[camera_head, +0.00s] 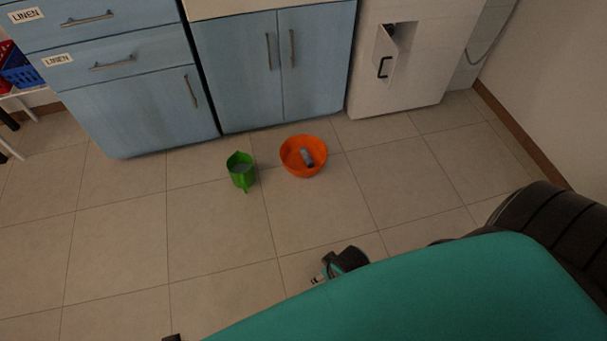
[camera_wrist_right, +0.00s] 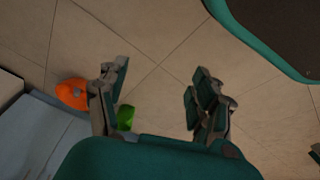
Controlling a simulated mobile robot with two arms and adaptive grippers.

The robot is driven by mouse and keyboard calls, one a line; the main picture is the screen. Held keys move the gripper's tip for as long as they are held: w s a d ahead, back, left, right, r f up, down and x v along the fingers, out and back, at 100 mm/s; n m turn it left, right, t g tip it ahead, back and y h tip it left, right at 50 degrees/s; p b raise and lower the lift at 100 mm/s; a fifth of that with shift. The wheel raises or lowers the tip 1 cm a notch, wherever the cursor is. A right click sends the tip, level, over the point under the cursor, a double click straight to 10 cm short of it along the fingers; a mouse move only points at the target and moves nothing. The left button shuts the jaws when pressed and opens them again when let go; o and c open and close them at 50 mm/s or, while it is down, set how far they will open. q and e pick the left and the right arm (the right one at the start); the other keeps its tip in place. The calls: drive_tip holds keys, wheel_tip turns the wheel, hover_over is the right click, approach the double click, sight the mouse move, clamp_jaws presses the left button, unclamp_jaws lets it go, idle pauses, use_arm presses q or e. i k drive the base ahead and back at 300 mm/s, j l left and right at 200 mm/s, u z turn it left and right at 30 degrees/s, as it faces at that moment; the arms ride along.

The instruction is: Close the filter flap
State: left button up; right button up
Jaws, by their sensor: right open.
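The filter flap (camera_head: 386,53) is low on the front of a white appliance (camera_head: 432,56) at the upper right of the head view. It stands open, swung out to the left of a dark recess, with a black handle on it. My right gripper (camera_head: 325,270) is low in the head view, well apart from the flap, partly hidden by my teal arm. In the right wrist view its two fingers are spread with nothing between them (camera_wrist_right: 160,95). The flap cannot be made out in that view. I cannot identify my left gripper.
An orange bowl (camera_head: 289,164) with a grey cylindrical piece (camera_head: 307,158) in it stands on the floor. A green jug (camera_head: 241,171) is left of it. Blue cabinets (camera_head: 250,70) line the back. Tiled floor before the appliance is clear; a wall (camera_head: 555,80) bounds the right.

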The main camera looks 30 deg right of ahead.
sight(386, 53)
drive_tip(key=z, duration=1.45)
